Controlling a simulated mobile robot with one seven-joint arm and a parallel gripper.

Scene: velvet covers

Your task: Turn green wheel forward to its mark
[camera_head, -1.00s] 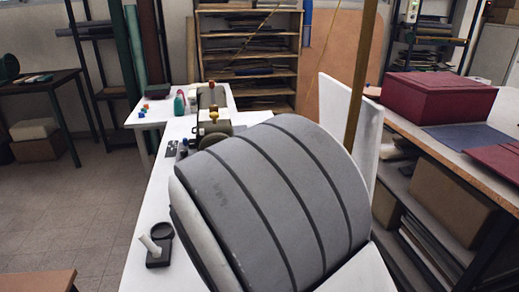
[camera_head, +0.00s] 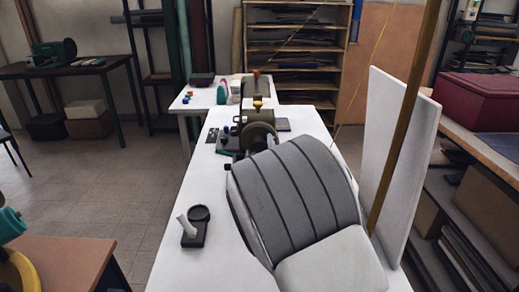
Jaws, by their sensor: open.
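A dark olive-green machine (camera_head: 258,117) stands toward the back of the long white table. It carries a round olive-grey disc (camera_head: 260,136) that faces me, with small yellow and red knobs above it. A teal round part (camera_head: 9,222) is cut off by the left edge, above a yellow curved part (camera_head: 18,272). I cannot tell for certain which of these is the green wheel. No mark can be made out. My gripper does not show.
The long white table (camera_head: 178,265) holds a black stand (camera_head: 195,229) with a white stick. A white upright panel (camera_head: 390,140) and a brown pole (camera_head: 397,150) stand at right. A wooden bench (camera_head: 60,258) is at front left. Tiled floor (camera_head: 130,200) is clear between.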

